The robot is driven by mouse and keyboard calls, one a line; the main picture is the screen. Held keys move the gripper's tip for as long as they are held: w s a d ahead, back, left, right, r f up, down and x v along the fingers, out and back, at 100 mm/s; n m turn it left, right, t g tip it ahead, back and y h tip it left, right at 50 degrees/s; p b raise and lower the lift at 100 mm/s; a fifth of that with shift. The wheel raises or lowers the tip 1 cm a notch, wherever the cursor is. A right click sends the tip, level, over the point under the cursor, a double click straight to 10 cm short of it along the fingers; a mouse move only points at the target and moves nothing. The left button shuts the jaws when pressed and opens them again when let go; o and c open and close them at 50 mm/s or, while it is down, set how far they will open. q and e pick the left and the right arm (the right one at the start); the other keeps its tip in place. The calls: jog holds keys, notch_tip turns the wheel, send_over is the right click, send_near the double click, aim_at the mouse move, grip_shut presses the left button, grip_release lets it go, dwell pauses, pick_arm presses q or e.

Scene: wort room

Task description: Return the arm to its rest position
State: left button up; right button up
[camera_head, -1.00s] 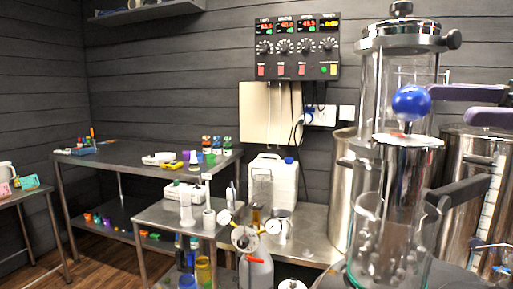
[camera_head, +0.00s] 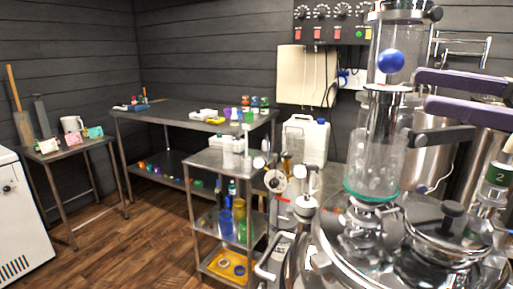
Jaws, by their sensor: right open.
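My right gripper (camera_head: 422,89) comes in from the right edge in the head view. Its two dark fingers with purple sides are spread apart, one above the other, with nothing visible between them. The fingertips are just right of a glass cylinder (camera_head: 376,155) and a little below and right of a blue ball (camera_head: 390,62). I cannot tell whether the fingers touch the glass. My left gripper is not in view.
A shiny steel vessel lid (camera_head: 335,235) fills the lower right, under the glass cylinder. A dark handle (camera_head: 445,134) juts right from the cylinder. A steel cart (camera_head: 215,160) and a long bench (camera_head: 180,113) stand left. Wooden floor (camera_head: 125,225) is open at lower left.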

jog(key=w+a+f+m+t+h+p, duration=0.1)
jog(key=w+a+f+m+t+h, duration=0.1)
jog(key=a+m+t, duration=0.15)
jog(key=w+a+f+m+t+h, duration=0.2)
jog(key=a+t, duration=0.1)
jog(key=a, duration=0.2)
jog(key=s+a+f+m+h+p, duration=0.1)
jog(key=s+f+m+h+p, duration=0.15)
jog(key=f+m+h, duration=0.45)
jog(key=s+d+f+m+g+h+p, duration=0.1)
jog(key=s+d+f+g+h, duration=0.2)
jog(key=s, duration=0.5)
jog(key=s+f+m+g+h, duration=0.15)
jog(key=s+g, duration=0.25)
jog(key=s, duration=0.5)
jog(key=s+d+f+g+h+p, duration=0.15)
jog(key=s+f+g, duration=0.25)
jog(key=s, duration=0.4)
notch_tip(320, 180, up, 38)
jog(key=p, duration=3.7)
jog(key=shift+d, duration=0.2)
